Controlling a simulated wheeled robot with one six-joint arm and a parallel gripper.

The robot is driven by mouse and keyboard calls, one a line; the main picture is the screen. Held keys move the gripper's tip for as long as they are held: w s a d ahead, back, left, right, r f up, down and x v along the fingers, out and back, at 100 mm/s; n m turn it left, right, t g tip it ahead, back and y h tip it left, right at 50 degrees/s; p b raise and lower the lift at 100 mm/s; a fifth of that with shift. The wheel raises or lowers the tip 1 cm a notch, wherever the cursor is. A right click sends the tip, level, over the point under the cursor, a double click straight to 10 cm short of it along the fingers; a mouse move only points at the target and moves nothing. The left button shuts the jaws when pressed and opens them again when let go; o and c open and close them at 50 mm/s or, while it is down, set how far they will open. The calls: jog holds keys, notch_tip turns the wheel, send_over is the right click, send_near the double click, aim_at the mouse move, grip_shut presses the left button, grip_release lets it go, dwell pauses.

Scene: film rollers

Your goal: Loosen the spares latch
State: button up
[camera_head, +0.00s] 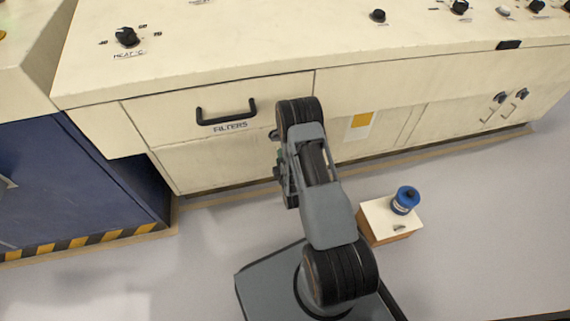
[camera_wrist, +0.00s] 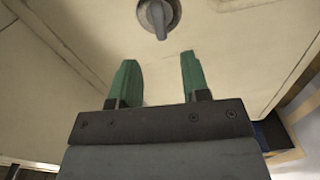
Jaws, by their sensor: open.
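In the wrist view a round grey latch (camera_wrist: 158,14) with a turn handle pointing down sits on a cream panel, cut off by the top edge. No label shows beside it, so I cannot tell if it is the spares latch. My gripper (camera_wrist: 158,58) has two green fingers, open, with nothing between them. The fingertips are below the latch handle in the picture and apart from it. In the head view my arm hides most of the gripper and the panel behind it. Two dark latches (camera_head: 500,97) (camera_head: 522,94) show on the cabinet doors at the far right.
The FILTERS drawer with a black handle (camera_head: 226,113) is left of my arm. A blue cabinet (camera_head: 70,185) stands at left.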

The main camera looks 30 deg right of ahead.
jog(key=shift+s+a+p, duration=0.2)
jog(key=shift+s+a, duration=0.05)
jog(key=shift+s, duration=0.95)
jog(key=shift+s+a+p, duration=0.2)
jog(key=shift+s, duration=1)
